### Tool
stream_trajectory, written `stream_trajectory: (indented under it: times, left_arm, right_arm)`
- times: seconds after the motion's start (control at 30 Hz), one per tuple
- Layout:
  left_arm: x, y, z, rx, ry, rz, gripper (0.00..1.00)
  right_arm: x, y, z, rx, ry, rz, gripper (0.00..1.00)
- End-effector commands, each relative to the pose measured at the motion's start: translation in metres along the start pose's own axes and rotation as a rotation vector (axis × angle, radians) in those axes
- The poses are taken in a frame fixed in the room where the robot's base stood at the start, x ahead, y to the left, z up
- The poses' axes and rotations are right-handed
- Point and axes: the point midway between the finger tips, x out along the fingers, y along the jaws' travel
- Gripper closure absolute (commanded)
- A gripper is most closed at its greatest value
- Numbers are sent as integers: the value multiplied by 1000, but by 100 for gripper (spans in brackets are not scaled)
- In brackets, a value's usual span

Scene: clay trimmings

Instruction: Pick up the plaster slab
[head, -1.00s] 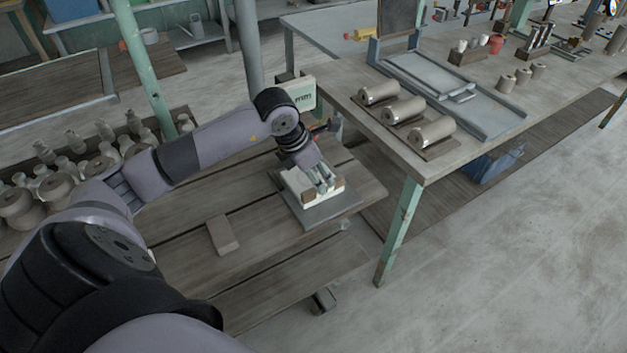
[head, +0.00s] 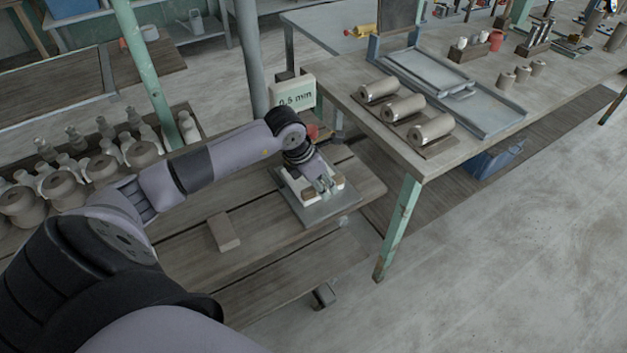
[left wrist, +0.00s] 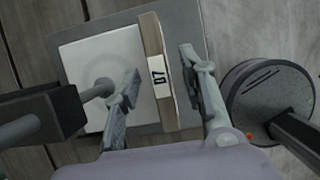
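The plaster slab (left wrist: 107,62) is a white square block lying on a grey board (head: 327,208) on the wooden cart; in the head view it (head: 292,187) is partly covered by my left gripper. A brown bar (left wrist: 155,75) labelled "07" stands along the slab's right side in the left wrist view. My left gripper (head: 324,187) is low over the slab. In the left wrist view its fingers (left wrist: 160,88) are apart, one over the white face and one beyond the brown bar, with gaps visible. Whether they touch anything is unclear. My right gripper is not in view.
A brown block (head: 223,232) lies on the cart left of the board. A "0.5 mm" sign (head: 294,95) stands behind. A workbench (head: 440,150) with several clay rolls is to the right. A dark round object (left wrist: 268,100) is close right of the gripper in the wrist view.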

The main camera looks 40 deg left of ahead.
Motion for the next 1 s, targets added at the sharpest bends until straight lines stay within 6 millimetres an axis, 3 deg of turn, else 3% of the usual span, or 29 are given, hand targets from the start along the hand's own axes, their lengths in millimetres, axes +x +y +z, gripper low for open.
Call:
stream_trajectory:
  times: [0.5, 1.0]
  left_arm:
    - [2, 0, -1, 0, 0, 0, 62]
    - [2, 0, -1, 0, 0, 0, 95]
  right_arm:
    - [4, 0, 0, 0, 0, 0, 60]
    - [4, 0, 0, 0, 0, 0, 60]
